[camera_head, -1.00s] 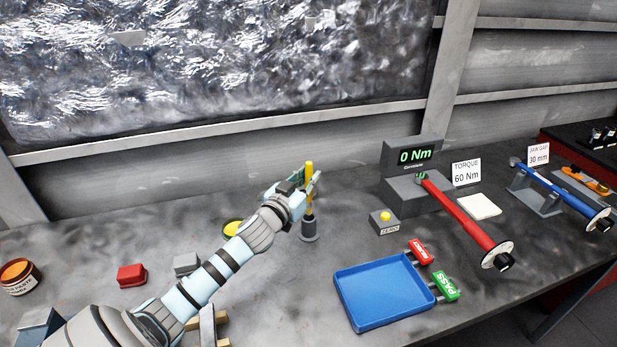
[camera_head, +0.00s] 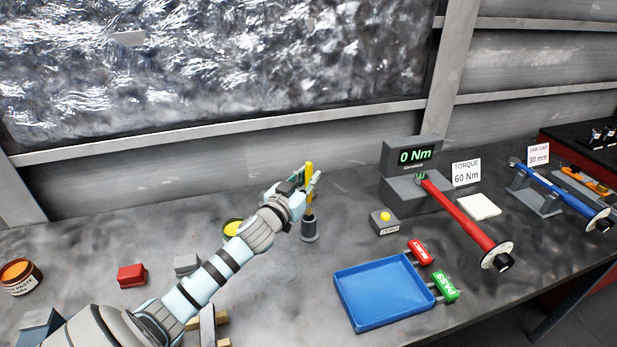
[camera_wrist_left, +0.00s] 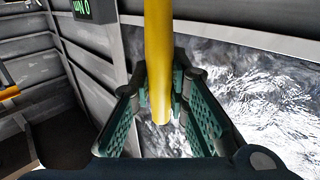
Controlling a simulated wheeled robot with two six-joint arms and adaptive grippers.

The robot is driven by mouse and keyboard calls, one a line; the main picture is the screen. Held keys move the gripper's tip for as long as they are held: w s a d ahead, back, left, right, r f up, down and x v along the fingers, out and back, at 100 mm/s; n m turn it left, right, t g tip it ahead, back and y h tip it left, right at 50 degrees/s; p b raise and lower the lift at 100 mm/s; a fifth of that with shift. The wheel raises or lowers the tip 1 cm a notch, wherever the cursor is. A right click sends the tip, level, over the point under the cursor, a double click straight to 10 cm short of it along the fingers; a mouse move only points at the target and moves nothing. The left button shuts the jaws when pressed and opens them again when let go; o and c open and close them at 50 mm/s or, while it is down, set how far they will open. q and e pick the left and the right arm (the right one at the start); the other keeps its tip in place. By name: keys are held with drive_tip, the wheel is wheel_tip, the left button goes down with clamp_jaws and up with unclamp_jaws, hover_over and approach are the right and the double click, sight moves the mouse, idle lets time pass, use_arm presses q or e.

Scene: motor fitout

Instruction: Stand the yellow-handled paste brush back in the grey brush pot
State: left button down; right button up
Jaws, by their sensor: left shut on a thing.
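The yellow-handled paste brush (camera_head: 309,176) stands upright, with its lower end at the mouth of the grey brush pot (camera_head: 310,232). Whether the bristles are inside the pot or just above it is hard to tell. My left gripper (camera_head: 305,188) is shut on the brush's yellow handle, above the pot. In the left wrist view the handle (camera_wrist_left: 158,60) runs between the two green finger pads. The pot is not visible in that view. My right gripper is in neither view.
A paste tin with a yellow top (camera_head: 232,228) sits behind my left forearm. A yellow-buttoned zero box (camera_head: 384,222) and a torque tester (camera_head: 408,190) stand to the right of the pot. A blue tray (camera_head: 385,292) lies in front. A red block (camera_head: 131,275) is at left.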

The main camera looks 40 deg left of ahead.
use_arm(q)
drive_tip(key=shift+f+b, duration=3.25)
drive_tip(key=shift+f, duration=0.45)
idle(0.6)
drive_tip(key=c, duration=1.5)
unclamp_jaws()
drive_tip(key=shift+o, duration=0.2)
drive_tip(key=s+d, duration=0.2)
drive_tip(key=s, duration=0.9)
drive_tip(key=shift+s, duration=0.4)
drive_tip(key=shift+r, duration=0.1)
